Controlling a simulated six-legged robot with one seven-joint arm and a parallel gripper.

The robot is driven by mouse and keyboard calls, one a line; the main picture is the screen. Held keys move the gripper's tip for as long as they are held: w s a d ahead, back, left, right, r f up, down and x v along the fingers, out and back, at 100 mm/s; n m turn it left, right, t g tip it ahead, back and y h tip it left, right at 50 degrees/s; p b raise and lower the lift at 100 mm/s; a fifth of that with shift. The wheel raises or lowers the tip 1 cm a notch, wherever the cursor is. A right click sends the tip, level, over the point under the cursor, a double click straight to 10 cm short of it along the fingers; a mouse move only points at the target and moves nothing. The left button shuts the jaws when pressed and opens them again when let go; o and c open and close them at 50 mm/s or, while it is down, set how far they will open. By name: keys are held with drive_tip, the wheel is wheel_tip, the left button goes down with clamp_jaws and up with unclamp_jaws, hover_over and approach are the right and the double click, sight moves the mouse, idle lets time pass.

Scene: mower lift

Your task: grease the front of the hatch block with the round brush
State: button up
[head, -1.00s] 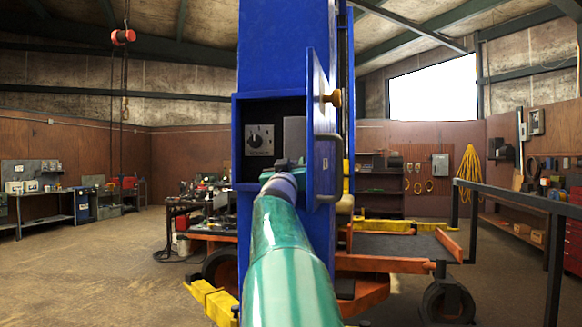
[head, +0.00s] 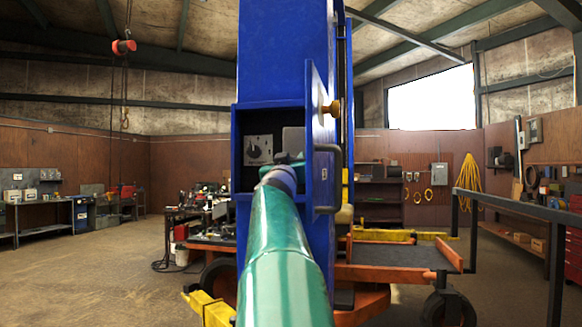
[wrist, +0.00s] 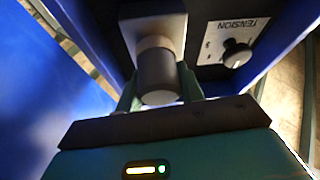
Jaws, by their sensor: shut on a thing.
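The open blue hatch box (head: 235,150) is on the blue column. Inside it, the grey hatch block (head: 293,141) sits right of a dial plate. In the wrist view the block (wrist: 146,22) is at the top centre. My gripper (wrist: 160,88) is shut on the round brush (wrist: 158,80), a short dark grey cylinder with a paler band at its far end. The brush points at the block's front and overlaps it; I cannot tell whether they touch. In the head view my gripper (head: 288,166) is at the box opening, and the brush is hidden.
The tension dial plate (wrist: 230,40) is just right of the block. Box walls enclose the space. A dark railing (head: 510,208) stands right.

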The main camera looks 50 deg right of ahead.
drive_tip(key=shift+r, duration=3.35)
drive_tip(key=shift+d+r, duration=0.15)
drive_tip(key=shift+r, duration=1.55)
drive_tip(key=shift+w+f, duration=0.1)
drive_tip(key=shift+f, duration=3.4)
wheel_tip(320, 180, down, 7)
drive_tip(key=shift+w+a, duration=0.1)
drive_tip(key=shift+a, duration=0.1)
